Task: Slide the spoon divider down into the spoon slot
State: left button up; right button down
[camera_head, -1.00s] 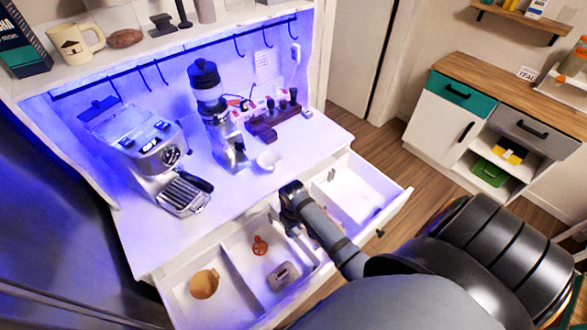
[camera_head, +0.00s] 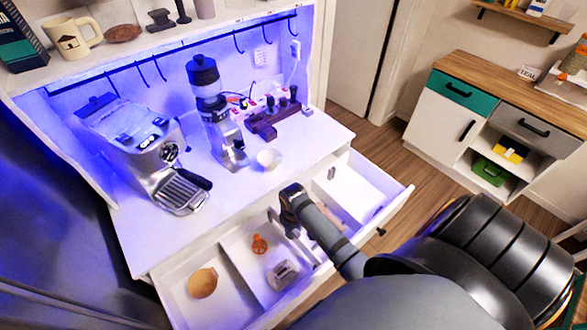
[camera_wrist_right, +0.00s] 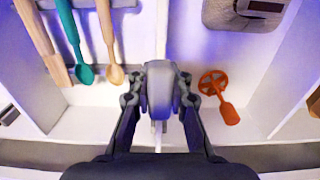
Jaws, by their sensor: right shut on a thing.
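My right gripper (camera_wrist_right: 160,95) points down over the open drawer (camera_head: 399,202) and is shut on a thin pale piece, seen nearly edge-on, which I take to be the spoon divider (camera_wrist_right: 158,137). It also shows from above in the head view (camera_head: 286,222), where the arm hides most of what it holds. In the right wrist view, wooden spoons (camera_wrist_right: 109,45) and a teal spoon (camera_wrist_right: 73,40) lie left of the gripper. The slot is hidden, and I cannot tell whether the piece is in it. My left gripper is out of view.
An orange tool (camera_head: 260,244) and a grey device (camera_head: 282,274) lie in the drawer's middle compartment, a tan round thing (camera_head: 202,283) in the left one.

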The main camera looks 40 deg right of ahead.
jog(key=shift+f+b, duration=0.8)
jog(key=shift+f, duration=0.7)
jog(key=c, duration=1.2)
grip_release()
jog(key=shift+o, duration=0.2)
notch_tip(320, 180, up, 12)
jog(key=shift+r, duration=0.1)
